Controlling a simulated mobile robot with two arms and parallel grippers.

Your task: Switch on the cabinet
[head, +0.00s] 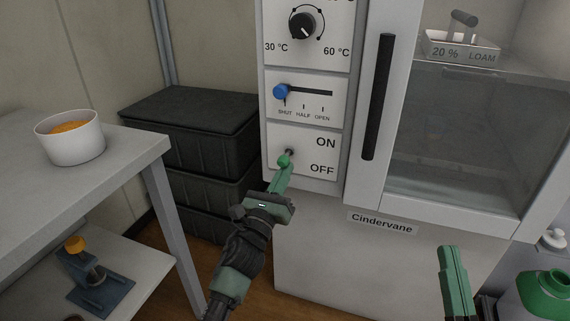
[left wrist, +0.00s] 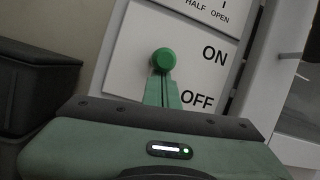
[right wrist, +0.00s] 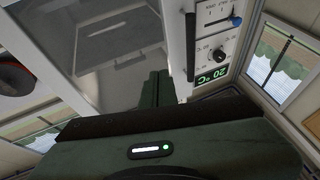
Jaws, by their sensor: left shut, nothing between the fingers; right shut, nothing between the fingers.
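The cabinet's ON/OFF switch (head: 284,159) is a small lever with a round green knob on a white panel (head: 309,178). In the head view its knob sits slightly below its dark pivot, nearer the OFF level. In the left wrist view the knob (left wrist: 163,59) is right above my fingertips. My left gripper (head: 282,172) is shut and empty, its tips just below the knob; whether they touch it I cannot tell. Its tips also show in the left wrist view (left wrist: 162,84). My right gripper (head: 453,250) is shut and empty before the cabinet's lower right (head: 420,260).
Above the switch are a slider with a blue knob (head: 281,92) and a temperature dial (head: 302,27). The glass door (head: 460,140) has a black handle (head: 378,97). Dark crates (head: 190,120) and a table (head: 130,143) with a white bowl (head: 70,142) stand left. A green bottle (head: 548,295) is lower right.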

